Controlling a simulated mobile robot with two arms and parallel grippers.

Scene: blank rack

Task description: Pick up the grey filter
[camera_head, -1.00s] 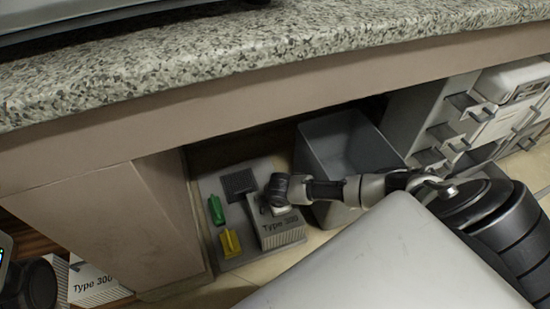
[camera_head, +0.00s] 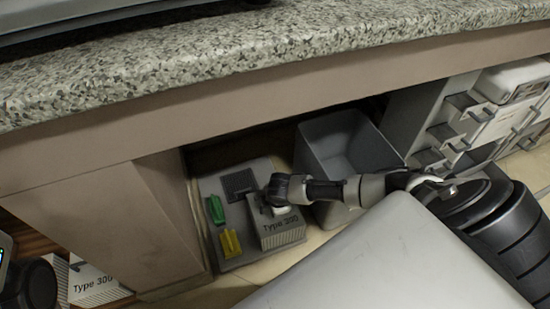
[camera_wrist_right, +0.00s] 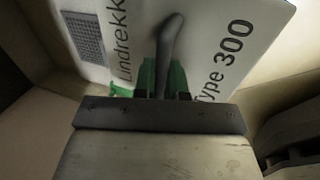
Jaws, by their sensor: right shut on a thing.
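The grey filter is a pale grey box with ribbed sides, marked "Type 300" (camera_head: 284,236). It stands low under the counter. In the right wrist view its pale printed face (camera_wrist_right: 212,60) fills the top, with a dark handle (camera_wrist_right: 168,42) in front. My right gripper (camera_head: 281,203) reaches in from the right, at the top of the box. It is shut on the filter's handle; its fingers (camera_wrist_right: 163,80) are at the handle's lower end in the wrist view. My left gripper is not in view.
A grey panel (camera_head: 213,182) with a green handle (camera_head: 216,210), a yellow handle (camera_head: 230,243) and a dark grid (camera_head: 238,184) lies beside the filter. A grey bin (camera_head: 318,150) stands behind it to the right. The counter (camera_head: 250,65) overhangs. Another "Type 300" box (camera_head: 95,285) is lower left.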

